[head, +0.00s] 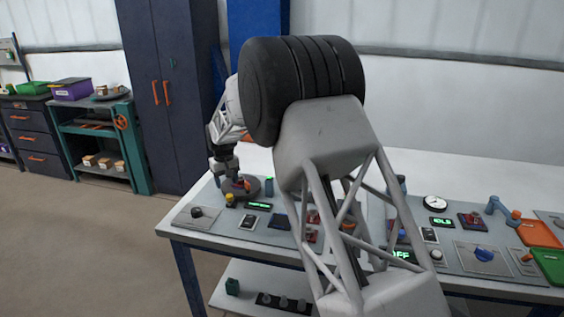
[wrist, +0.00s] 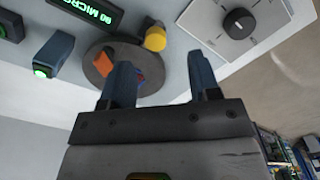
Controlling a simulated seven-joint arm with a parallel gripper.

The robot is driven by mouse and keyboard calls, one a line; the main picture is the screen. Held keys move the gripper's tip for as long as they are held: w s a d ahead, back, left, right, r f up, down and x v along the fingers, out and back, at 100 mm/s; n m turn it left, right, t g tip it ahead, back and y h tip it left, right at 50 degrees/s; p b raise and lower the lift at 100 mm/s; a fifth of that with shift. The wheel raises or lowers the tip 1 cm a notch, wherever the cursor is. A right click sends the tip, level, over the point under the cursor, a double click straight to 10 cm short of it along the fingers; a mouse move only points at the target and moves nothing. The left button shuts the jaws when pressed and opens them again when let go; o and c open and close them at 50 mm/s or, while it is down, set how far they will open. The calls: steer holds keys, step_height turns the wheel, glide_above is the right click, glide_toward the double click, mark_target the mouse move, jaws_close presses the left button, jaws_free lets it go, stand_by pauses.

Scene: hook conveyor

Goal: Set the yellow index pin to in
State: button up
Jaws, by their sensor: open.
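The yellow index pin (wrist: 155,38) shows as a short round yellow knob at the edge of a dark round disc (wrist: 92,70) in the wrist view. It also shows in the head view (head: 230,199) at the front of the disc, small. My gripper (wrist: 160,66) is open, its two dark fingers apart with nothing held between them. The pin lies beyond the gap between the fingertips and appears apart from them. In the head view my gripper (head: 223,168) is above the disc, behind the pin. Whether the pin is in or out cannot be told.
An orange block (wrist: 104,64) sits on the disc. A black dial (wrist: 238,22), a green-lettered display (wrist: 94,12) and a blue-grey post with a green light (wrist: 54,54) stand around it. My arm hides the middle of the panel; more controls are at right, including a blue knob (head: 484,254).

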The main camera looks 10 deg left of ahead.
steer(key=s+d+r+m, duration=0.1)
steer(key=s+d+r, duration=0.1)
steer(key=d+r, duration=0.5)
steer(key=s+d+r+m, duration=0.1)
steer(key=s+d+r, duration=0.2)
steer(key=d, duration=1.2)
steer(key=shift+d+r+t, duration=0.15)
steer(key=shift+r+t, duration=0.25)
steer(key=shift+r, duration=1.45)
steer(key=shift+s, duration=0.1)
steer(key=s+d+r+m, duration=0.2)
steer(key=s+d+r, duration=0.2)
steer(key=s+d, duration=0.7)
steer(key=s+d+r+m, duration=0.2)
steer(key=s+d+r, duration=0.45)
steer(key=d, duration=0.75)
steer(key=s+d+f+m, duration=0.1)
steer(key=s+d, duration=0.3)
steer(key=s, duration=0.5)
steer(key=s+d+f+m+t, duration=0.1)
steer(key=s+d+f, duration=0.3)
steer(key=s, duration=0.5)
steer(key=s+d+f+m, duration=0.1)
steer(key=s+d+f, duration=0.1)
steer(key=s+d, duration=0.4)
steer(key=s, duration=0.3)
steer(key=shift+d+f+t, duration=0.15)
steer(key=shift+f+t, duration=0.05)
steer(key=shift+t, duration=0.2)
